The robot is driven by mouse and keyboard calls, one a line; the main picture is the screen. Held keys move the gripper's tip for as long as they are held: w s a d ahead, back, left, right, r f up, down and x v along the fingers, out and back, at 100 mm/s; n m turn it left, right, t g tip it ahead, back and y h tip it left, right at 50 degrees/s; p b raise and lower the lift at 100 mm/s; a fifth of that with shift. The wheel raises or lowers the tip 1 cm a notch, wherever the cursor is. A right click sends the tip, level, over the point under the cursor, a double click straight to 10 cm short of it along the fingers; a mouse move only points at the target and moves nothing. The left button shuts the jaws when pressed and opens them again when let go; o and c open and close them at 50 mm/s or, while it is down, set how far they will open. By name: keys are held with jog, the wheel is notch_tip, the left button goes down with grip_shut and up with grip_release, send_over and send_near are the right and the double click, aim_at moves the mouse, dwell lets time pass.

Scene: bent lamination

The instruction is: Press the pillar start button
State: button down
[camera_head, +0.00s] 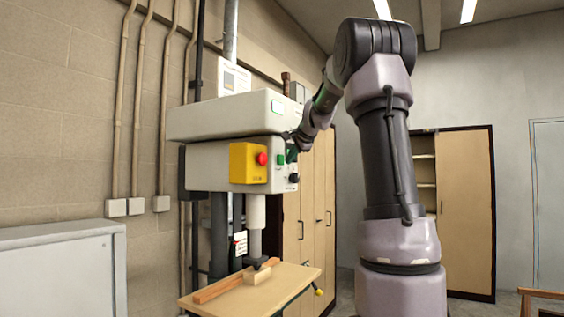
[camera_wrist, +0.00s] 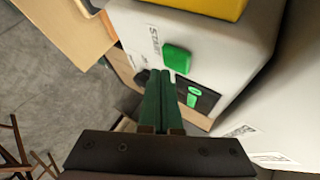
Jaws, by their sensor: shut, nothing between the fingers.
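The pillar drill (camera_head: 215,155) stands against the left wall. Its green start button (camera_head: 281,160) sits on the front of the head, right of a yellow box (camera_head: 247,163) with a red button. In the wrist view the square green button (camera_wrist: 177,58) is beside a START label (camera_wrist: 154,41). My gripper (camera_wrist: 159,73) is shut and empty, its green fingertips just below and left of the button in that view. I cannot tell whether they touch the housing. In the head view my gripper (camera_head: 291,152) is close to the right of the button.
A dark panel with a smaller green part (camera_wrist: 194,96) lies behind the fingers. A wooden block (camera_head: 257,275) and a strip rest on the drill table (camera_head: 270,292). A grey cabinet (camera_head: 60,275) is at left, and tall wooden cabinets (camera_head: 465,200) stand behind.

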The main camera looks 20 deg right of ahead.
jog(key=shift+s+d, duration=0.8)
jog(key=shift+s, duration=0.2)
jog(key=shift+s+d, duration=0.75)
jog(key=shift+s, duration=0.25)
jog(key=shift+a, duration=0.1)
jog(key=s+a+f+n+g+y, duration=0.1)
jog(key=s+a+f+n, duration=0.15)
jog(key=s+a, duration=0.45)
jog(key=s+a+f+n+g, duration=0.1)
jog(key=s+a+f+n, duration=0.15)
jog(key=s+a, duration=0.5)
jog(key=s+a+f+n+g, duration=0.1)
jog(key=s+a+f+n, duration=0.1)
jog(key=s+f, duration=0.4)
jog(key=s+a+f+n+g, duration=0.1)
jog(key=s+f+n, duration=0.3)
jog(key=s, duration=1)
jog(key=shift+a+f+n+g, duration=0.35)
jog(key=shift+a+f, duration=0.2)
jog(key=shift+f, duration=0.35)
